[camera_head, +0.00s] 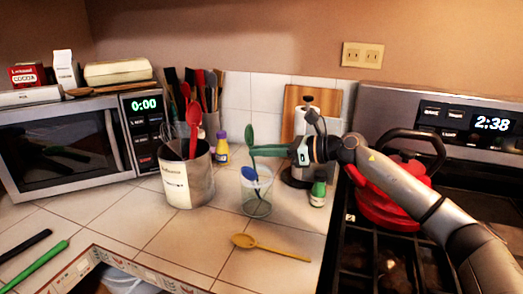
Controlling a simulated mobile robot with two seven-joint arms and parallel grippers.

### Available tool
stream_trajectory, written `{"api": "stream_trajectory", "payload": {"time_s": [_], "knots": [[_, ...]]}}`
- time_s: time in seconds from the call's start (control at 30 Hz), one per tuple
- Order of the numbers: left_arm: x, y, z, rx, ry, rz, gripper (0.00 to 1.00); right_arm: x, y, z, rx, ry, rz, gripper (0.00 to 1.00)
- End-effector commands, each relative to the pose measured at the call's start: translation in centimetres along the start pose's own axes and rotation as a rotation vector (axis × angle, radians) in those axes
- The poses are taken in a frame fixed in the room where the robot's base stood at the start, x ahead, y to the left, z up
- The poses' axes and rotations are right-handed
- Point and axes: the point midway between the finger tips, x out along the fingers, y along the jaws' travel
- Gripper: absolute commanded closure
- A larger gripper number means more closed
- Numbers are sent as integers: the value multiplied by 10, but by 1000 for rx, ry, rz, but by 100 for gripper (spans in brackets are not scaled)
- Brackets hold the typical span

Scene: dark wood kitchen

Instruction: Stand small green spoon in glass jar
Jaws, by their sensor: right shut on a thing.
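The small green spoon (249,134) is upright, its bowl at the top and its handle running down into the mouth of the glass jar (258,207). My right gripper (258,151) reaches in from the right above the jar and is shut on the spoon. Whether the handle's lower end touches the jar's bottom is hard to tell. A blue spoon (249,174) also stands in the clear jar, its head near the rim. My left gripper is out of view.
A metal utensil canister (187,183) with a red spoon stands left of the jar. A yellow wooden spoon (270,247) lies in front. A small green bottle (318,191) and the stove with a red kettle (385,205) are at right. A long green utensil (35,266) lies at left.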

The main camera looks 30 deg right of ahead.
Motion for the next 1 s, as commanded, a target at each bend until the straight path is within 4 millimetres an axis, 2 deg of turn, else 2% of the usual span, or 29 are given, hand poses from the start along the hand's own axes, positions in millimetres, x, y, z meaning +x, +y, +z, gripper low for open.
{"api": "stream_trajectory", "payload": {"time_s": [0.23,0.27,0.53,0.83,1.0], "knots": [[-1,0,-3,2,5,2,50,0,0,0,0,0,0,100],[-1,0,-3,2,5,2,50,0,0,0,0,0,0,87],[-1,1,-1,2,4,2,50,0,0,0,0,0,0,57],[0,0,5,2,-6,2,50,-2,0,-1,0,1,0,56],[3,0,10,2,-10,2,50,-19,-1,-3,-1,2,-3,56]]}}
